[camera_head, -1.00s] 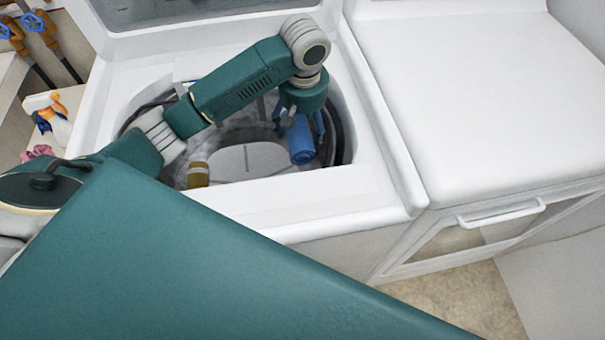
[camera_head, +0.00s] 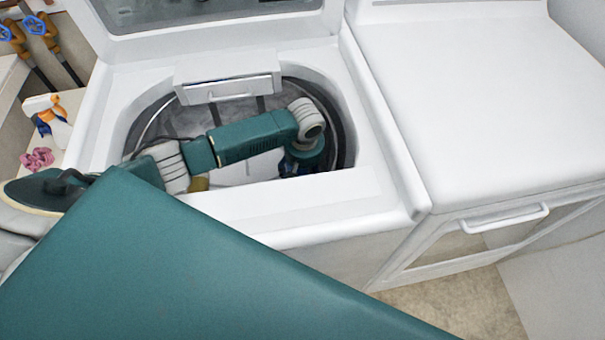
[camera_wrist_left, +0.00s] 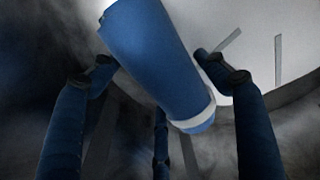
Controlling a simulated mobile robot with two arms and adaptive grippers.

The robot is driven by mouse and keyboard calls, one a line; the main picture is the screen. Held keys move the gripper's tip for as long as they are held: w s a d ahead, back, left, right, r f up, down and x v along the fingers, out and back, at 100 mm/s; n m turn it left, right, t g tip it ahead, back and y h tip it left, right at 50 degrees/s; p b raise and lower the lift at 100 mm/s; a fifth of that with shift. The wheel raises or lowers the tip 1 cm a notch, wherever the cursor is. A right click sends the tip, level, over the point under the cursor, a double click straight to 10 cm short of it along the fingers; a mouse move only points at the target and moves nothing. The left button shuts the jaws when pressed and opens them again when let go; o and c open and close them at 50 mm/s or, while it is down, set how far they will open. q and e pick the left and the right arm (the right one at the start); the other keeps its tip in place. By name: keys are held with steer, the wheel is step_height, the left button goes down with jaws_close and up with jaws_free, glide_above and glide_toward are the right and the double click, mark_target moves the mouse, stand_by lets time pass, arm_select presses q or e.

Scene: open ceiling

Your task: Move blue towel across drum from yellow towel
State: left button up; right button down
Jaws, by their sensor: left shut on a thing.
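The blue towel (camera_wrist_left: 155,60) is a rolled cylinder with a white band near one end, seen tilted in the left wrist view. My left gripper (camera_head: 302,165) is down inside the washer drum (camera_head: 200,118), at its right side. Its fingers (camera_wrist_left: 160,75) are shut on the blue towel. In the head view the gripper's tips and the blue towel are hidden by the front rim and my arm. The yellow towel (camera_head: 199,184) is at the drum's left front, mostly hidden by my arm. My right gripper is out of view.
The white agitator (camera_head: 240,172) stands mid-drum, partly behind my arm. The washer's front rim (camera_head: 300,208) and a dispenser drawer (camera_head: 230,88) border the opening. A closed white appliance (camera_head: 480,110) is at right. A spray bottle (camera_head: 48,118) and pink item (camera_head: 37,159) stand left.

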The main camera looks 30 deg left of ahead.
mark_target(303, 173)
arm_select(q)
steer(key=shift+w+f, duration=0.1)
steer(key=shift+f, duration=0.4)
steer(key=o, duration=1.5)
steer(key=shift+f, duration=0.15)
steer(key=r, duration=0.4)
steer(key=s+r, duration=0.1)
steer(key=r, duration=0.3)
steer(key=r+p, duration=0.1)
steer(key=r, duration=0.3)
steer(key=shift+s+d+r, duration=0.15)
steer(key=shift+d, duration=0.25)
